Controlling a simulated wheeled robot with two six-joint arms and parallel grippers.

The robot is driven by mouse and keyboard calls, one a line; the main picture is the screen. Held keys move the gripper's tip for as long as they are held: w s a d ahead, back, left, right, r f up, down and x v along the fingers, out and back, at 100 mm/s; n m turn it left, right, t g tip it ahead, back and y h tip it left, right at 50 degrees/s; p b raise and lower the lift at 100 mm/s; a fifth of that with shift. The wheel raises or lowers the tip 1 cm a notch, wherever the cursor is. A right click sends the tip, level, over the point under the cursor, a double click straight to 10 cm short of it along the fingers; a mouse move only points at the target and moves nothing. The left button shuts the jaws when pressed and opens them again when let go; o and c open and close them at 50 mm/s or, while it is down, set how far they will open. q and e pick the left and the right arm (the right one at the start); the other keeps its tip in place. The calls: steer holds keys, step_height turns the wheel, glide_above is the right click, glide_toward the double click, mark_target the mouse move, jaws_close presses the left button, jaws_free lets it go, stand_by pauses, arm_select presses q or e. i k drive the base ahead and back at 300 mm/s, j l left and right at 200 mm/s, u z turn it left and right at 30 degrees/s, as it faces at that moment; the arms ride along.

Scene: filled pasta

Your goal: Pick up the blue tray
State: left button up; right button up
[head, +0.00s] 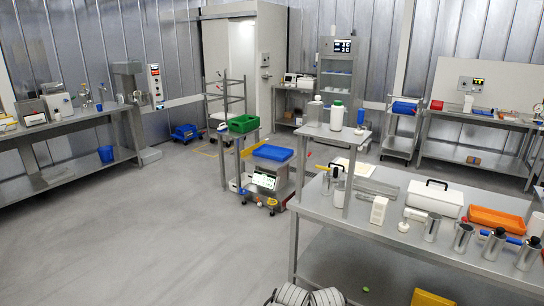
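A shallow blue tray (272,153) lies flat on top of a steel bench scale (266,177) with a lit display, near the middle of the view. It stands some way off across open floor, and nothing visible lies in it. Another blue container (404,107) sits on a cart at the right. A blue low item (184,131) is on the floor by the back wall. I cannot make out either of my grippers in this view.
A green crate (243,123) stands on a small table beside the scale. A long steel table (390,222) with canisters, a white box (434,198) and an orange tray (496,219) fills the right. A bench (70,129) runs along the left. The floor (150,235) at left and centre is clear.

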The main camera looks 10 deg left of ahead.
mark_target(271, 152)
steer(key=i+j+u, duration=0.35)
steer(key=i, duration=0.25)
steer(key=i+u, duration=0.35)
steer(key=i, duration=0.3)
steer(key=i+u, duration=0.35)
steer(key=i, duration=0.3)
steer(key=i+u, duration=0.35)
steer(key=i, duration=1.15)
steer(key=i+l+z, duration=0.15)
steer(key=i+z, duration=0.2)
steer(key=i, duration=0.15)
steer(key=i+z, duration=0.35)
steer(key=i, duration=0.2)
steer(key=i+j+z, duration=0.15)
steer(key=i+z, duration=0.2)
steer(key=i, duration=0.15)
steer(key=i+z, duration=0.4)
steer(key=i+j+z, duration=0.15)
steer(key=i+z, duration=0.25)
steer(key=i+j+z, duration=0.4)
steer(key=i, duration=0.15)
steer(key=i+j+z, duration=0.2)
steer(key=z, duration=0.15)
steer(key=i+j+z, duration=0.65)
